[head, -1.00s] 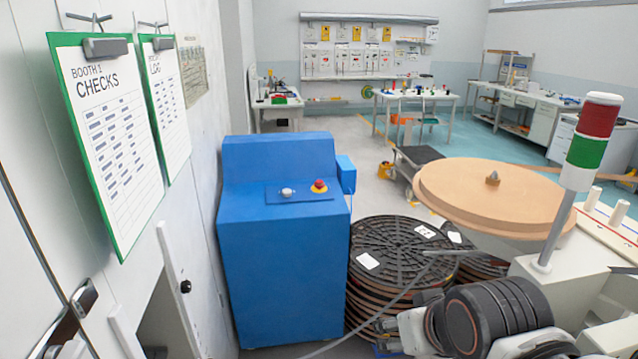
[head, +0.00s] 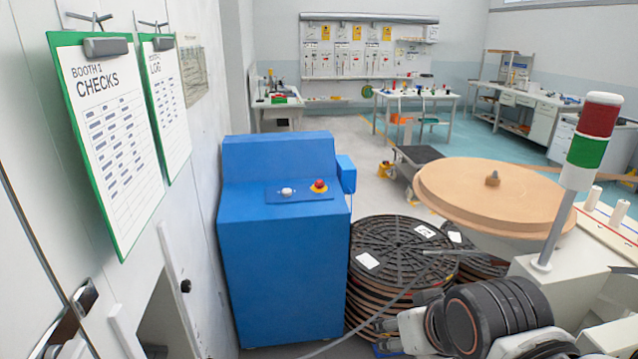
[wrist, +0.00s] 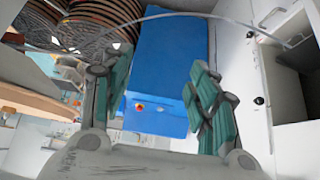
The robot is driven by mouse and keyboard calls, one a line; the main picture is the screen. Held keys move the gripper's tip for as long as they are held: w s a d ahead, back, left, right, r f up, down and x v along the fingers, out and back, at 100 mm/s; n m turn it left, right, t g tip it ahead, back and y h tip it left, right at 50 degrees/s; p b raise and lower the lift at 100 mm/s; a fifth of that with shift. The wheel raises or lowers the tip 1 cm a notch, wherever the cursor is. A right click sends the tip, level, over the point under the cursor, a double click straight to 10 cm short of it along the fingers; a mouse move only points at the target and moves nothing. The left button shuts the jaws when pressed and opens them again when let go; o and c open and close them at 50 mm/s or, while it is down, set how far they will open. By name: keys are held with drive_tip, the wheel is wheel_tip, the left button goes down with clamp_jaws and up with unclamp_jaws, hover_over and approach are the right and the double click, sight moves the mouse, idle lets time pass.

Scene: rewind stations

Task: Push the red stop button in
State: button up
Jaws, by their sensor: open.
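In the wrist view the red button (wrist: 139,106) shows between the fingers, nearer the left one, on the blue cabinet (wrist: 172,50). My gripper (wrist: 155,85) is open and empty, with green-padded fingers wide apart. It appears apart from the button. In the head view part of my arm shows at the lower right; whether the fingertips show there is unclear.
Stacked black reels (head: 400,250) stand right of the cabinet, with a thin cable in front. A wooden disc (head: 495,200) and a red-green signal light (head: 592,140) are further right. A wall with clipboards (head: 115,140) and an open door (head: 180,285) lie left.

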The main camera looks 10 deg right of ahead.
drive_tip(key=shift+c, duration=0.3)
clamp_jaws()
idle(1.2)
